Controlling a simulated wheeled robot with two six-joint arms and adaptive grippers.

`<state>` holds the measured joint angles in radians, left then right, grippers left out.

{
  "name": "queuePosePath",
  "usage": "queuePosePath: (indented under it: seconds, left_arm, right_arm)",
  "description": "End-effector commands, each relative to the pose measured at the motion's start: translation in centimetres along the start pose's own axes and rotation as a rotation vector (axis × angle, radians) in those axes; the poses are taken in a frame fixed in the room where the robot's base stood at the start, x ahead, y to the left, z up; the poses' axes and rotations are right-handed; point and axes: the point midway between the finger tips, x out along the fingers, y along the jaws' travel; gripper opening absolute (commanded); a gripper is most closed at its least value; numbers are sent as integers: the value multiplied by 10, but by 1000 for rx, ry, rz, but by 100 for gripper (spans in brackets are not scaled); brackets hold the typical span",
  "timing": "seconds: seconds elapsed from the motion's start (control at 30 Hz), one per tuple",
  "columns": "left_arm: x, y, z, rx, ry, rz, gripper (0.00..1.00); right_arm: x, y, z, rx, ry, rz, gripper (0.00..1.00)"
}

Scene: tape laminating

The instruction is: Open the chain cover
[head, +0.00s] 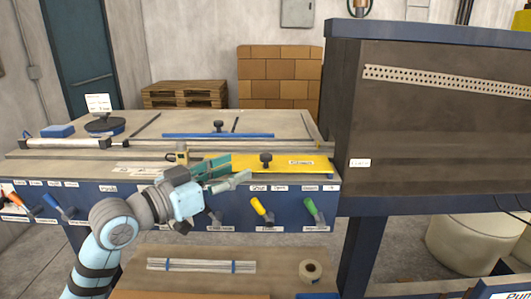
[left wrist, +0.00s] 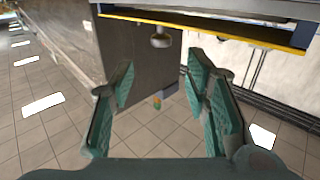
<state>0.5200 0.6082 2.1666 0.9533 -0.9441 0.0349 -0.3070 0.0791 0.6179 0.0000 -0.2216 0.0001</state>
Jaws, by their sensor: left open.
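The chain cover looks like the long yellow plate (head: 285,169) along the front edge of the bench, with a black knob (head: 265,159) on top. It appears lying flat and closed. My left gripper (head: 240,168) is open and empty in front of the cover, just left of the knob in the head view. In the left wrist view my open green fingers (left wrist: 163,88) are spread, and a round knob (left wrist: 160,41) shows beyond them, apart from them, near a yellow edge (left wrist: 200,31). My right gripper is not in view.
A blue bar (head: 218,135) with another black knob lies farther back on the bench. Yellow (head: 258,206) and green (head: 311,209) handles stick out of the bench front. A tall dark cabinet (head: 430,130) stands close on the right. A tape roll (head: 310,271) lies on the lower shelf.

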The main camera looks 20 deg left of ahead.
Motion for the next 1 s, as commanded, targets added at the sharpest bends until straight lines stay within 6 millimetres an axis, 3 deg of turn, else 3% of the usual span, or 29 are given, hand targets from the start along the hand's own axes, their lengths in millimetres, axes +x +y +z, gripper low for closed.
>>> queuePosePath:
  seconds: [0.3, 0.43, 0.6, 0.83, 1.0]
  left_arm:
    - [68, 2, 0, -4, -1, 5, 43]
    - [88, 1, 0, -2, -1, 3, 43]
    - [99, 2, 1, 1, -3, 3, 43]
    - [99, 2, 1, 2, -3, 2, 43]
    - [99, 1, 1, 2, -3, 2, 17]
  right_arm:
    - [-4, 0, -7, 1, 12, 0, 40]
    - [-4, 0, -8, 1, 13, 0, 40]
    - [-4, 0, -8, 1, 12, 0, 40]
    - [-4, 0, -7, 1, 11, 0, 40]
    - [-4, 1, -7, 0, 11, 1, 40]
